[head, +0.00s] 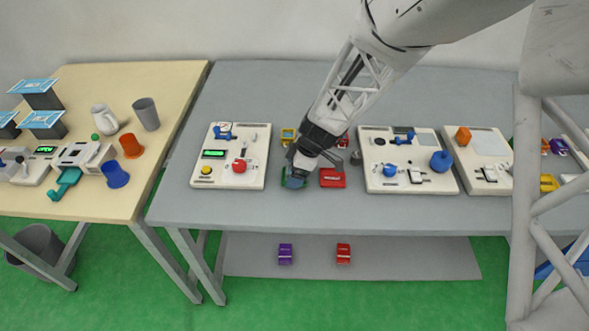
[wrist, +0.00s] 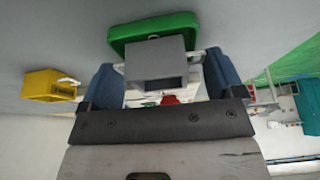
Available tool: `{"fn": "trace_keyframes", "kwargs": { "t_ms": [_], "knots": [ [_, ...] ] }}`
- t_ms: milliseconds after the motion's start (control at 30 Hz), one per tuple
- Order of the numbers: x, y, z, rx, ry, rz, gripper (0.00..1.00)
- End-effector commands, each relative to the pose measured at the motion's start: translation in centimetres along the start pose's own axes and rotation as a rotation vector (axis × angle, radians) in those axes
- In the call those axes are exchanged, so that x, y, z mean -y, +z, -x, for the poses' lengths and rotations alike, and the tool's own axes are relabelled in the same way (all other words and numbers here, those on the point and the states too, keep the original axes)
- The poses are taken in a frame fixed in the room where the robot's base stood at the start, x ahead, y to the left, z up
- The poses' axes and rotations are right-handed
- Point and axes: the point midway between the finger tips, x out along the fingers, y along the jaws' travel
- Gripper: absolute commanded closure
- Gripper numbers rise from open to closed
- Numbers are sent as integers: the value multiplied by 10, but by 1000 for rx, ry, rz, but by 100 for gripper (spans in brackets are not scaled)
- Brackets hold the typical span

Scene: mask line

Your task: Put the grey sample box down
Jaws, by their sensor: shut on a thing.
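The grey sample box (wrist: 156,62) is between the two blue fingers of my gripper (wrist: 160,76) in the wrist view. It looks like a small open-ended box, and the gripper is shut on it. A green tray-like thing (wrist: 152,33) lies just beyond the box; I cannot tell whether they touch. In the head view my gripper (head: 295,176) is low over the grey table, between two white panels. The box is mostly hidden there behind the gripper, and only a little green shows beside the fingers.
A red box (head: 333,178) lies just right of the gripper, and a yellow box (head: 288,136) behind it; a yellow box also shows in the wrist view (wrist: 48,85). White panels stand left (head: 197,171) and right (head: 440,180). The grey table's front strip (head: 330,212) is clear.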

Motion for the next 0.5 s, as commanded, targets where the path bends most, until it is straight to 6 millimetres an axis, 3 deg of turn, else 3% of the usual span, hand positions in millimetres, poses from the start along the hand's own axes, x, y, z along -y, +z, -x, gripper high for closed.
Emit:
{"fn": "trace_keyframes", "kwargs": {
  "t_ms": [167, 200, 267, 500],
  "knots": [
    [0, 1, -3, 0, 0, -1, 36],
    [0, 1, -3, 0, 0, -1, 11],
    [0, 1, -3, 0, 0, -1, 2],
    [0, 1, -3, 0, 0, 0, 0]
  ]
}}
